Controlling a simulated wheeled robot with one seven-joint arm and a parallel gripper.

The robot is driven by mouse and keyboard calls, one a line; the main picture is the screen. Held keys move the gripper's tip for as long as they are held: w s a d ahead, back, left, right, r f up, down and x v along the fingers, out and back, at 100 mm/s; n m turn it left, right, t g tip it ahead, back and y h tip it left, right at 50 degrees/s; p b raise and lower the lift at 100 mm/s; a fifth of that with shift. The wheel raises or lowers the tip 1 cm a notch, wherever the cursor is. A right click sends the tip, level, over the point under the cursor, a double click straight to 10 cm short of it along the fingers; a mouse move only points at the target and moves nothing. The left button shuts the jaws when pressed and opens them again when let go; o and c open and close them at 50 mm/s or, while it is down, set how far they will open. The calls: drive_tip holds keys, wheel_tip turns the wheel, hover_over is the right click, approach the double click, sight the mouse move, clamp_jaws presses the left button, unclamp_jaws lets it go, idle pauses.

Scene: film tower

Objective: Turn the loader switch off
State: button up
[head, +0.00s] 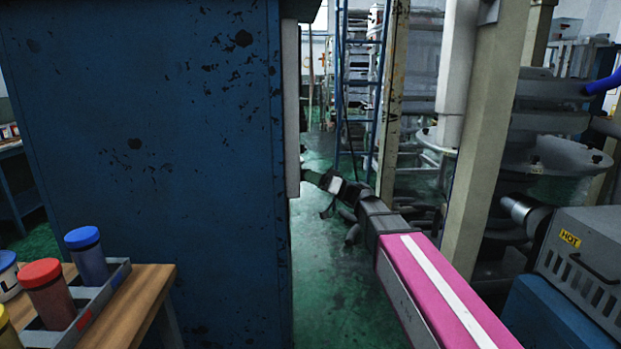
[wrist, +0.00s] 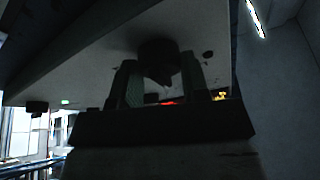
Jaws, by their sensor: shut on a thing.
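A dark round knob (wrist: 158,60), which looks like the loader switch, sits on a pale panel (wrist: 85,70) in the wrist view. A pointed ridge shows on it. My gripper (wrist: 160,80) has one finger on each side of the knob and is shut on it. In the head view my gripper (head: 322,181) reaches to the right edge of a big blue cabinet (head: 150,150). Its fingertips and the knob are hidden there behind the cabinet's edge. The picture is too dark to read any marking for the switch's position.
A second dark knob (wrist: 37,108) and a small green light (wrist: 65,101) are at left on the panel. A red glow (wrist: 168,102) and a yellow label (wrist: 219,95) show below. A wooden table (head: 140,300) with coloured canisters stands left. A machine marked HOT (head: 590,255) is right.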

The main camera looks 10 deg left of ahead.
drive_tip(key=shift+n+g, duration=0.3)
drive_tip(key=shift+n, duration=1)
drive_tip(key=o, duration=0.9)
drive_tip(key=v, duration=1)
drive_tip(key=shift+w+d+f, duration=0.15)
drive_tip(key=shift+w+d, duration=0.05)
drive_tip(key=shift+d, duration=0.15)
